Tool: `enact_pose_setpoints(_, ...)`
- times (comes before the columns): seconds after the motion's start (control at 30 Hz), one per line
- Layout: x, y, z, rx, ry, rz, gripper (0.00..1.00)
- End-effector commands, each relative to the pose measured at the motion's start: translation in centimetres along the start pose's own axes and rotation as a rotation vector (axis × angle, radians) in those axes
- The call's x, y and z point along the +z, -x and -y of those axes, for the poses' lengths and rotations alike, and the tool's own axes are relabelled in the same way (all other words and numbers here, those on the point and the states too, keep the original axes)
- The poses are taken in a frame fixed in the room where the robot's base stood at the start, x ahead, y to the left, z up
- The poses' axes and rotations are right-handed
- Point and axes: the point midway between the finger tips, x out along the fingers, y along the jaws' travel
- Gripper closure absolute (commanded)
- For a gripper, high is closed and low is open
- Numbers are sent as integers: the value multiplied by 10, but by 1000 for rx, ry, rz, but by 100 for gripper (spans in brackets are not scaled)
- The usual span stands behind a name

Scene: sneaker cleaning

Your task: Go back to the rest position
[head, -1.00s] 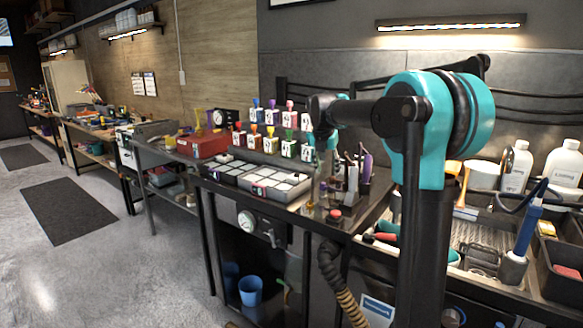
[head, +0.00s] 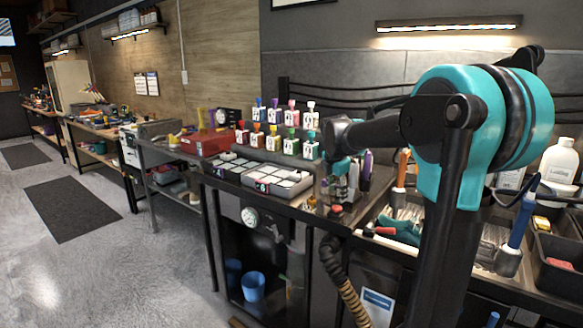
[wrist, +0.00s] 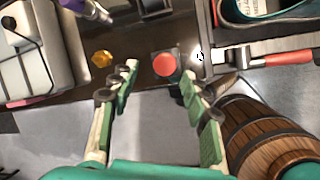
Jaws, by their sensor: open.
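My gripper (wrist: 158,82) is open and empty in the wrist view, its two green-padded fingers spread apart. Between and just beyond the fingertips a round red button (wrist: 165,64) on a dark base shows on the dark bench top. The same red button (head: 337,210) shows near the front edge of the bench in the head view. There, my arm hangs over the bench's right part, and my gripper (head: 340,190) is small and hard to make out against the tools behind it.
A grey-white tray (head: 262,178) with square compartments lies left of my gripper, with bottles with coloured tops behind it. A wooden barrel (wrist: 262,135) stands at lower right in the wrist view. A blue cup (head: 252,286) is under the bench.

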Motion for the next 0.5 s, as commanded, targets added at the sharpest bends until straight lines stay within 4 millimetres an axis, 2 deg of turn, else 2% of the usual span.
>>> enact_pose_setpoints(0.27, -38, -32, 102, 8, -648, -41, 53)
enact_pose_setpoints(0.5, -84, -62, 199, -4, -1276, -87, 53)
